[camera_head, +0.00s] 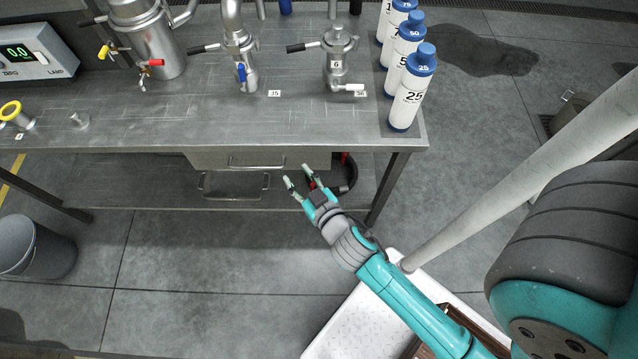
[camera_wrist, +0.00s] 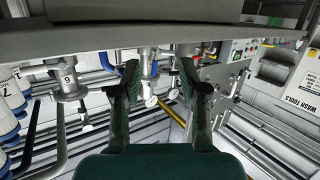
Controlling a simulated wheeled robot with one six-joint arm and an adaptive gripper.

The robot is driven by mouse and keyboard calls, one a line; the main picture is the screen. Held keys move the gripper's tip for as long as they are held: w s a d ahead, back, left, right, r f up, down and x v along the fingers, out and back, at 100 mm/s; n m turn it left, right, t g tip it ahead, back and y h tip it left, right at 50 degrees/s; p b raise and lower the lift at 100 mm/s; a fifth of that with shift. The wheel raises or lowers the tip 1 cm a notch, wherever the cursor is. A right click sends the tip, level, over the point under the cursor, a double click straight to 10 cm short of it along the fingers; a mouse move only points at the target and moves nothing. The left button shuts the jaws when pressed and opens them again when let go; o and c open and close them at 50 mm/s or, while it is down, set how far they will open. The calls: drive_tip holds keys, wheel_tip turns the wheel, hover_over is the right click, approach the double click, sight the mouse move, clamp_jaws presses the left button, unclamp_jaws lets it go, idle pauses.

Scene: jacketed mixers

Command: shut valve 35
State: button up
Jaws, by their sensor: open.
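The label 35 (camera_head: 274,93) lies on the steel bench, just right of a metal vessel outlet with a blue valve handle (camera_head: 241,77). The blue handle hangs roughly in line with the outlet pipe. My gripper (camera_head: 298,177) is open and empty, in front of the bench's front edge and below and right of the valve in the head view, well apart from it. In the wrist view my gripper (camera_wrist: 158,75) shows its two fingers spread wide. A metal fitting with a blue part (camera_wrist: 154,68) shows between them, farther off; I cannot tell surely that it is valve 35.
A neighbouring outlet with a white handle (camera_head: 350,88) stands right of it, by label 36 (camera_head: 360,93). Numbered bottles (camera_head: 409,98) line the bench's right end. A vessel with a red handle (camera_head: 152,62) stands left. A drawer (camera_head: 255,160) sits under the bench edge.

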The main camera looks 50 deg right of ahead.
drive_tip(key=shift+y, duration=0.4)
drive_tip(key=shift+s+a+f, duration=0.1)
drive_tip(key=shift+s+f, duration=0.1)
drive_tip(key=shift+s, duration=1.8)
drive_tip(key=c, duration=0.8)
drive_tip(key=w+r+n, duration=0.1)
drive_tip(key=w+n, duration=0.1)
drive_tip(key=w, duration=0.2)
drive_tip(key=w+r+n+t, duration=0.1)
drive_tip(key=w+n, duration=0.2)
drive_tip(key=w, duration=0.1)
drive_tip(key=w+r+n+h, duration=0.1)
drive_tip(key=w+n, duration=0.2)
drive_tip(key=w, duration=0.1)
drive_tip(key=shift+w+d+r, duration=0.1)
drive_tip(key=shift+w+d, duration=0.25)
drive_tip(key=shift+w, duration=0.05)
clamp_jaws()
drive_tip(key=n+t+h, duration=0.2)
drive_tip(key=n, duration=0.5)
approach(243, 78)
drive_tip(key=w+a+r, duration=0.2)
drive_tip(key=a, duration=0.3)
drive_tip(key=f+x, duration=0.1)
drive_tip(key=x, duration=1)
drive_tip(key=shift+s+d, duration=1.25)
drive_tip(key=shift+s, duration=0.15)
